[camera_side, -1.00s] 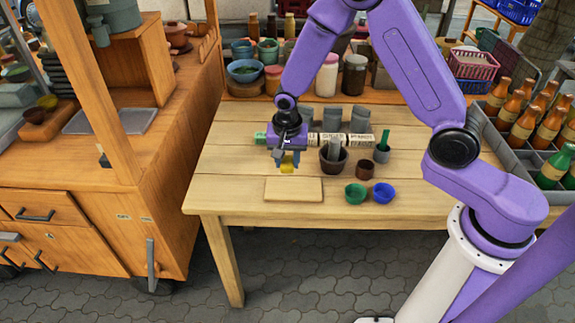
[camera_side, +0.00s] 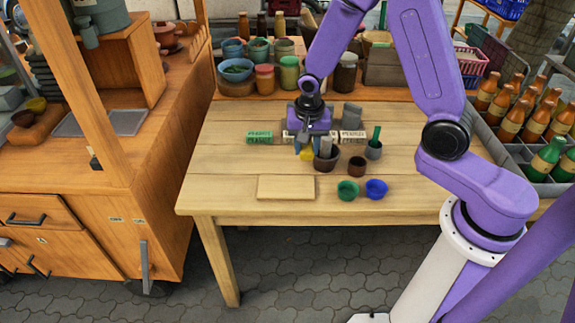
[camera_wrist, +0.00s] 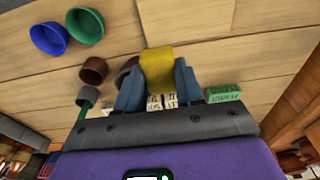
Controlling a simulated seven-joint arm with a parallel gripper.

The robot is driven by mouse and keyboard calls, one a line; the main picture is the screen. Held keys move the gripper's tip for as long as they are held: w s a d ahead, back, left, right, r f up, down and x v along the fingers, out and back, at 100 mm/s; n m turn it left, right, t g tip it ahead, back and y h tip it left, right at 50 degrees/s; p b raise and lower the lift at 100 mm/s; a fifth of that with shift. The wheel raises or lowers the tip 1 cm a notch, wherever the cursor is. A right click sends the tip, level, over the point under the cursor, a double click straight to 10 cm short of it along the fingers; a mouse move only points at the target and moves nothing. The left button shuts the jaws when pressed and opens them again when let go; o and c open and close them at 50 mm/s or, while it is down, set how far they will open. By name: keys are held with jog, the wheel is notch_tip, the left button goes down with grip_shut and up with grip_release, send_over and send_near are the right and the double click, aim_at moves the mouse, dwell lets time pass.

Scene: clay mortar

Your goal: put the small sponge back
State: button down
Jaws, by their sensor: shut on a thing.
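My gripper (camera_side: 306,146) is shut on a small yellow sponge (camera_side: 306,154), held above the table just left of the dark clay mortar (camera_side: 326,160). In the wrist view the sponge (camera_wrist: 157,68) sits between the two blue fingers of my gripper (camera_wrist: 158,85). The grey pestle (camera_side: 325,147) stands in the mortar. In the wrist view the mortar (camera_wrist: 126,72) is partly hidden behind a finger. I cannot tell the exact height of the sponge above the table.
A pale board (camera_side: 286,187) lies at the table's front. A brown cup (camera_side: 357,164), green bowl (camera_side: 348,190), blue bowl (camera_side: 376,189) and grey cup with a green tool (camera_side: 373,150) stand right. The table's left part is clear.

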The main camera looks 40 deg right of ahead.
jog(key=s+d+r, duration=0.1)
jog(key=s+d, duration=0.2)
send_over(288, 162)
jog(key=f, duration=0.9)
jog(key=shift+s+a+f, duration=0.15)
jog(key=shift+s+f, duration=0.05)
jog(key=shift+s, duration=0.05)
jog(key=shift+w+f, duration=0.1)
jog(key=shift+f, duration=1.5)
jog(key=shift+f, duration=0.1)
jog(key=c, duration=0.7)
grip_release()
